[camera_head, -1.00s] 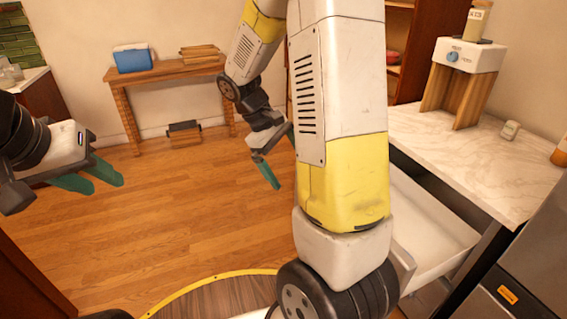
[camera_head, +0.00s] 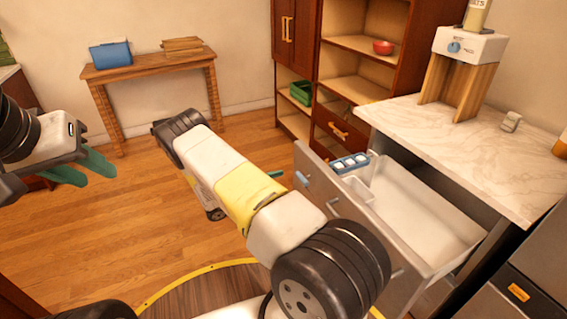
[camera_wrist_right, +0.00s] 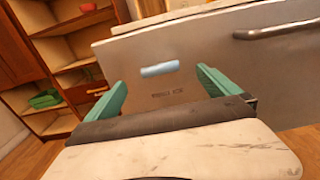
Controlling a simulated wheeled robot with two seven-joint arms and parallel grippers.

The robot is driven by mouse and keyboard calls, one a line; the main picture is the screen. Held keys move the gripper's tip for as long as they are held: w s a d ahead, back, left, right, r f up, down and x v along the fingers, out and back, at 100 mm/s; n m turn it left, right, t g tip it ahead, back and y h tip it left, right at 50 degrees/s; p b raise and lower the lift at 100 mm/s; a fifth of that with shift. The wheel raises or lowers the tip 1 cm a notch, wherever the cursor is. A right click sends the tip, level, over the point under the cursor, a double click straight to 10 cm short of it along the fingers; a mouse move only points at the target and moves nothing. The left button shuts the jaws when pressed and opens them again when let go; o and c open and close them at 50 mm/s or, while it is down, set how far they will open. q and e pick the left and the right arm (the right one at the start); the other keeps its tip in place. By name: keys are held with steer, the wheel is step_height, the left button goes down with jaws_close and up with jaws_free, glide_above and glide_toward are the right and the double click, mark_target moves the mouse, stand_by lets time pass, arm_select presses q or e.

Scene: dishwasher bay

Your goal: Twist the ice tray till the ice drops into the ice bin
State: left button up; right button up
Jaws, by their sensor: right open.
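A blue ice tray (camera_head: 350,163) with pale cells lies at the far end of the open drawer (camera_head: 430,210), by its front panel. A small white bin (camera_head: 358,190), perhaps the ice bin, sits beside it inside the drawer. My right gripper (camera_wrist_right: 165,88) is open and empty, facing the drawer's grey front panel (camera_wrist_right: 180,65) in the right wrist view. In the head view my right arm hides most of this gripper; only a teal fingertip (camera_head: 276,174) shows. My left gripper (camera_head: 100,178) is open and empty at the far left, away from the drawer.
A marble counter (camera_head: 450,140) with a dispenser (camera_head: 468,48) stands right of the drawer. A shelf cabinet (camera_head: 360,55) stands behind it. A wooden table (camera_head: 150,68) is at the back left. The wood floor between is clear. The drawer front bears a handle (camera_wrist_right: 280,30).

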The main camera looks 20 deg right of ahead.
mark_target(302, 176)
steer(key=d, duration=0.7)
steer(key=shift+w+d, duration=0.35)
steer(key=c, duration=1.2)
